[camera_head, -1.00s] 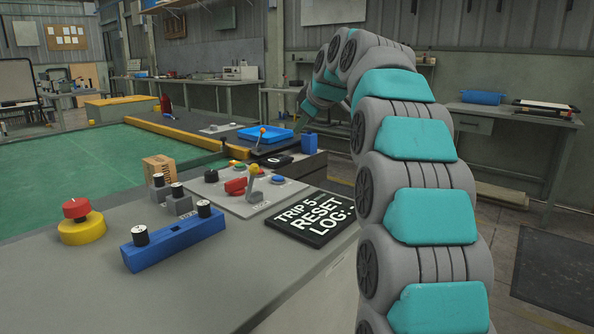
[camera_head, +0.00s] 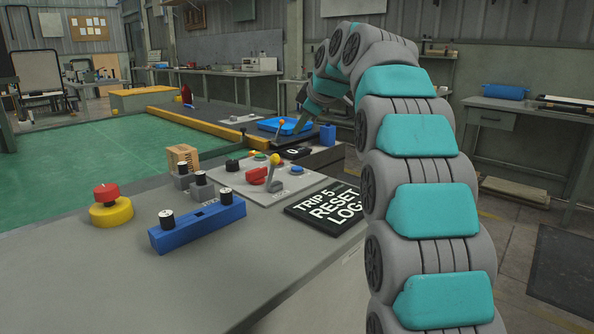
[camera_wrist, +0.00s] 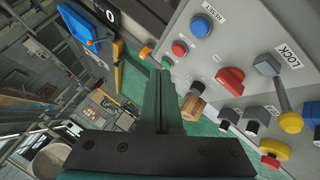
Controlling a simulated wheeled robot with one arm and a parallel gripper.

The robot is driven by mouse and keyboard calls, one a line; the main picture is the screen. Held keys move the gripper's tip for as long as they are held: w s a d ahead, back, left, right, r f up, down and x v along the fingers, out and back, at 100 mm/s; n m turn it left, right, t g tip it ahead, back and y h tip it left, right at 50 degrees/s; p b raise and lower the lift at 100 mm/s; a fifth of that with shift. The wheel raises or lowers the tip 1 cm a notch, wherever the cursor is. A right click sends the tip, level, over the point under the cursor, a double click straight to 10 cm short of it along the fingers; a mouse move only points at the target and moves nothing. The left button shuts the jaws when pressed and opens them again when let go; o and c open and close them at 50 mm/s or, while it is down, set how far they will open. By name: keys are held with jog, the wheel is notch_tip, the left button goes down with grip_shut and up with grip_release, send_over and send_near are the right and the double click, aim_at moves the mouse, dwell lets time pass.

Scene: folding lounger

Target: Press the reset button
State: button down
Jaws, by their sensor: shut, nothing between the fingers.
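A blue button (camera_wrist: 200,26) sits beside a RESET label (camera_wrist: 213,10) on a grey control panel (camera_wrist: 255,30) in the wrist view. In the head view the blue button (camera_head: 297,169) is at the panel's right side, near the black sign reading TRIP 5 RESET LOG (camera_head: 325,207). My gripper (camera_wrist: 160,76) is shut and empty in the wrist view. Its fingertips show below and left of the blue button, apart from it in the picture.
A wooden block (camera_head: 182,158), a blue bar (camera_head: 200,222) and a red-yellow emergency button (camera_head: 110,206) stand nearby.

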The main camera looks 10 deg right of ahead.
aim_at(300, 169)
notch_tip(300, 169, down, 7)
jog(key=b, duration=0.4)
jog(key=shift+r, duration=0.1)
jog(key=shift+f, duration=0.3)
dwell(1.5)
jog(key=shift+f+b, duration=0.4)
jog(key=shift+b, duration=0.3)
jog(key=shift+f+b, duration=0.4)
jog(key=shift+f, duration=0.05)
dwell(0.5)
jog(key=shift+r, duration=0.1)
jog(key=shift+r+p, duration=0.35)
jog(key=shift+r, duration=0.4)
